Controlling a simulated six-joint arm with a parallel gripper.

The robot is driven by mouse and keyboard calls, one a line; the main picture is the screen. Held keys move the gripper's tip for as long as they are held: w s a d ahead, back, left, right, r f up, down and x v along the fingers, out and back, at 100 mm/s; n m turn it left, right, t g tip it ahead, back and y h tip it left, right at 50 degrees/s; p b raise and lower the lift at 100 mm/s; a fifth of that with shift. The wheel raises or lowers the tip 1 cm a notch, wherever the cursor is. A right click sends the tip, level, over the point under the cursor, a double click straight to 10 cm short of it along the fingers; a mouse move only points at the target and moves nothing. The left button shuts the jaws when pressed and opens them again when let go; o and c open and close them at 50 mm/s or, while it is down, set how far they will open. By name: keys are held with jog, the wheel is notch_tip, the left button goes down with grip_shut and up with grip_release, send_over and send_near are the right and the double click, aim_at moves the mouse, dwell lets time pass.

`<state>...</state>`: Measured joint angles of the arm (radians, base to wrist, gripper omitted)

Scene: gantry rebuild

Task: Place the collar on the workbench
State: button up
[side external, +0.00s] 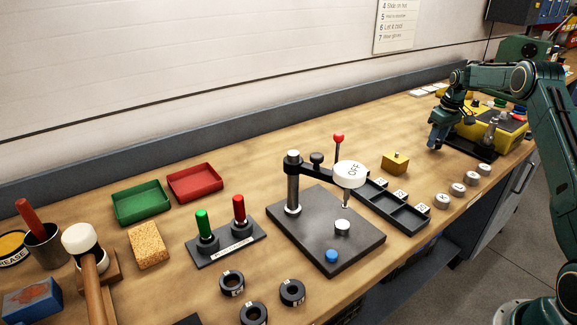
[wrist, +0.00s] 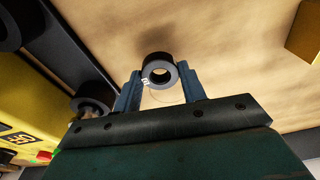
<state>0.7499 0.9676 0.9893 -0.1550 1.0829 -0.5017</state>
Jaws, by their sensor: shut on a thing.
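My gripper (side external: 436,142) is low over the far right of the wooden workbench (side external: 255,165), beside a yellow machine. In the wrist view, the two blue fingers of my gripper (wrist: 161,78) are shut on a black collar (wrist: 158,62) with a grey end face and a small white label. The collar's open bore faces the camera. I cannot tell whether it touches the bench or hangs just above it. Bare wood of the workbench (wrist: 235,60) shows behind and to the right of it. In the side view the held collar is not clearly visible.
A yellow machine (wrist: 25,90) and a dark bar with another black ring (wrist: 92,104) stand to the left. A yellow block (side external: 396,162) and several white round pieces (side external: 458,189) are nearby. Three black rings, including one (side external: 292,292), lie at the front.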

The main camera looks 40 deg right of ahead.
aim_at(440, 143)
jog(key=shift+f, duration=0.75)
jog(key=shift+f, duration=0.15)
jog(key=o, duration=1.1)
notch_tip(440, 143, up, 12)
jog(key=s, duration=0.1)
jog(key=shift+s, duration=0.2)
jog(key=shift+a, duration=0.15)
